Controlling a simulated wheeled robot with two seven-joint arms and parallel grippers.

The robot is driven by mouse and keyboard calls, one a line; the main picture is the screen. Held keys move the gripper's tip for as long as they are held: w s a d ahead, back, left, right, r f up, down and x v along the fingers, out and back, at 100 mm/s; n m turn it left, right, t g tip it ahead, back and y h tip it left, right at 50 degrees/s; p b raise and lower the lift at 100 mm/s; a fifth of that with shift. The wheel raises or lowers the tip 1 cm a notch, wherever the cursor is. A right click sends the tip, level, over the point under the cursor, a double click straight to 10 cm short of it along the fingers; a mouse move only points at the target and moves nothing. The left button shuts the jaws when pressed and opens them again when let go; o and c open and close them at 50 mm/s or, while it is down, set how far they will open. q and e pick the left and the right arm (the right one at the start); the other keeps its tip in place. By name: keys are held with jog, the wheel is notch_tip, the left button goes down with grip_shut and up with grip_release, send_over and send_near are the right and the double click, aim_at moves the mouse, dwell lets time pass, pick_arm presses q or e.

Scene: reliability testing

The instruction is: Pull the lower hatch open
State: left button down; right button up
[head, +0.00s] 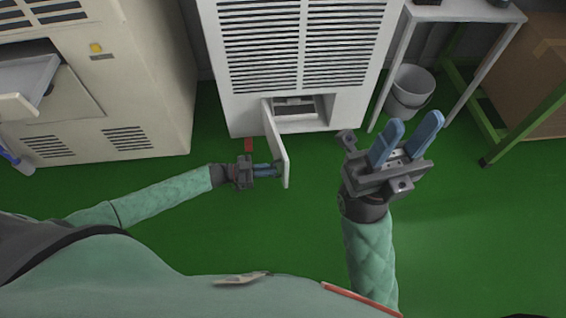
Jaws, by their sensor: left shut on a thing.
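The lower hatch (277,146) is a small white door at the bottom of a white cabinet with slatted vents (262,105). It stands swung out from the cabinet front, hinged on the left side of a dark opening (300,108). My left gripper (268,170) is at the outer part of the hatch, on its left face, with its blue fingers shut on it. The exact grip point is partly hidden by the fingers. My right gripper (406,141) is raised to the right of the hatch, its two blue fingers apart, with nothing between them.
A beige machine (140,80) with an open drawer (28,80) stands at the left. A white table (465,12) with a grey bucket (409,92) beneath it, a green frame (470,125) and a cardboard box (525,65) are at the right. The green floor in front is clear.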

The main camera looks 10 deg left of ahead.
pick_arm(q)
jog(key=s+a+m+g+h, duration=0.1)
jog(key=a+g, duration=0.3)
jog(key=a, duration=0.4)
jog(key=shift+a+m+p, duration=0.3)
jog(key=shift+m+p, duration=0.05)
jog(key=shift+m, duration=0.35)
jog(key=c, duration=1.5)
grip_release()
jog(key=a+p, duration=0.1)
jog(key=a, duration=0.6)
jog(key=shift+s+a, duration=0.35)
jog(key=shift+s, duration=0.1)
